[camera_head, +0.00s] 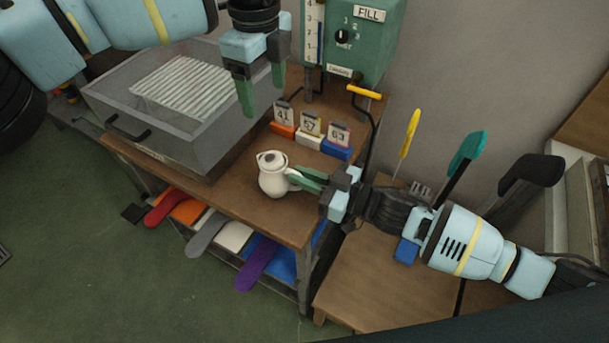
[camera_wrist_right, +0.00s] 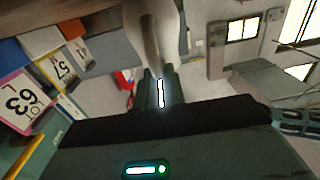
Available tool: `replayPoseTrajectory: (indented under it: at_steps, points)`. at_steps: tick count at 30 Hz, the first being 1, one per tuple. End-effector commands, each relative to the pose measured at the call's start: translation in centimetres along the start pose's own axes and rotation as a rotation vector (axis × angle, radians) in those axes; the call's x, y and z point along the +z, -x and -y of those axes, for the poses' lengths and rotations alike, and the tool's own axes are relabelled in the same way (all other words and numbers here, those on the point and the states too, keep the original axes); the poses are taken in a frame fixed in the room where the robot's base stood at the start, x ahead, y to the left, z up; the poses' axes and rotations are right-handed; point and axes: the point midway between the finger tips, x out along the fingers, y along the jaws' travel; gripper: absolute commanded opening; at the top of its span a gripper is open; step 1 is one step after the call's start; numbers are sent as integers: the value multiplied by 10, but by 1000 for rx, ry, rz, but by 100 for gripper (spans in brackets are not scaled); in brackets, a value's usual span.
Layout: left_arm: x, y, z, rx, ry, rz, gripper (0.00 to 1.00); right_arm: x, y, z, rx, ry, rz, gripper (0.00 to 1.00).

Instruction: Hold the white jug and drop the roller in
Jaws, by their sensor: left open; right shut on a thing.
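A small white jug (camera_head: 270,180) stands upright at the front of the wooden table, its handle to the right. Something dark grey shows at its top; I cannot tell whether it is a lid, the opening or a thing inside. My right gripper (camera_head: 304,180) is shut on the jug's handle from the right; its fingers also show in the right wrist view (camera_wrist_right: 157,90). My left gripper (camera_head: 262,92) is open and empty, pointing down above the table, behind the jug and higher. I cannot clearly identify a roller. A yellow bar on a bent black rod (camera_head: 364,92) stands behind my right gripper.
Number cards 41 (camera_head: 283,116), 57 (camera_head: 310,126) and 63 (camera_head: 338,136) stand behind the jug. A green FILL machine (camera_head: 358,50) stands at the back. Coloured sock shapes lie on the shelf below.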

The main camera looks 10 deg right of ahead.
Motion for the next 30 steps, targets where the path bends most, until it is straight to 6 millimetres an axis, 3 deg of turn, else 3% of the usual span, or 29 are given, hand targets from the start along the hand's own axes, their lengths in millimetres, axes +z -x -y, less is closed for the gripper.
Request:
replayPoseTrajectory:
  at_steps: [4,5,10,22,30]
  points:
    - [0,0,0,0,0,0,71,0,0,0,0,0,-1,0]
    - [0,0,0,0,0,0,71,0,0,0,0,0,-1,14]
    - [0,0,0,0,0,0,71,0,0,0,0,0,-1,36]
    - [0,0,0,0,0,0,71,0,8,-1,1,0,1,37]
    - [0,0,0,0,0,0,71,2,55,0,2,-2,4,37]
